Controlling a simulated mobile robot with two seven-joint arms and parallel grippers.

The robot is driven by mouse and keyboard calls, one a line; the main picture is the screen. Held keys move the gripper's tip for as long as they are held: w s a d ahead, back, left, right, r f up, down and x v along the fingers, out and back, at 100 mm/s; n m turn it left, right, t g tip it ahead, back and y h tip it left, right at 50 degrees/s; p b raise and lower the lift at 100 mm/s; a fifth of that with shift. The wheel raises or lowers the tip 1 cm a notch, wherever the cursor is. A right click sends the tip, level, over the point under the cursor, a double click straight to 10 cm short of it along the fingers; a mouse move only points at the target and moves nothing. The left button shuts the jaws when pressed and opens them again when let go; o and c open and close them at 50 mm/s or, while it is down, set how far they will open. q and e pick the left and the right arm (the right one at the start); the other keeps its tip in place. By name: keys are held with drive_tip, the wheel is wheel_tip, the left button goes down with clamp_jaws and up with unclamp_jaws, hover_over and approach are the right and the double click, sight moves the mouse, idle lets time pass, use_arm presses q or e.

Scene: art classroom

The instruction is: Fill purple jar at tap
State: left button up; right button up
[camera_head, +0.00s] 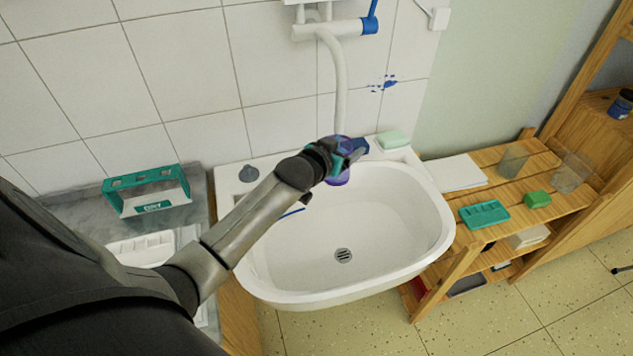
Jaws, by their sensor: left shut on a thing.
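The purple jar (339,178) is a small translucent purple thing at the back rim of the white sink (420,250). My left gripper (345,155) is shut on it and hides much of it. The white tap (338,70) is on the tiled wall, with a blue handle and a long spout that comes down to the jar. The spout's end is hidden behind the jar and gripper, so I cannot tell if the jar is right under it. I see no water stream. The right gripper is not in view.
A green soap bar (393,139) lies on the sink's back rim. At right, a wooden shelf (550,200) holds clear cups, a teal box (484,214) and a green sponge (537,199). At left, a teal and white holder (146,190) stands on the counter. The basin is mostly empty.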

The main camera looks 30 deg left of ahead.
use_arm(q)
drive_tip(key=s+p, duration=0.1)
drive_tip(key=s, duration=0.1)
drive_tip(key=s+p, duration=0.3)
drive_tip(key=s, duration=0.1)
drive_tip(key=shift+a+r+p, duration=0.15)
drive_tip(key=shift+a+p, duration=0.15)
drive_tip(key=shift+p, duration=0.05)
drive_tip(key=shift+s+a+p, duration=0.1)
drive_tip(key=shift+s+p, duration=0.2)
drive_tip(key=shift+s, duration=0.4)
drive_tip(key=shift+s, duration=0.1)
drive_tip(key=p, duration=0.4)
approach(327, 181)
drive_tip(key=shift+w+a+r, duration=0.25)
drive_tip(key=shift+w+r, duration=0.05)
drive_tip(key=shift+r, duration=0.3)
drive_tip(key=shift+w+a+r, duration=0.2)
drive_tip(key=shift+w+r, duration=0.1)
drive_tip(key=shift+r, duration=0.3)
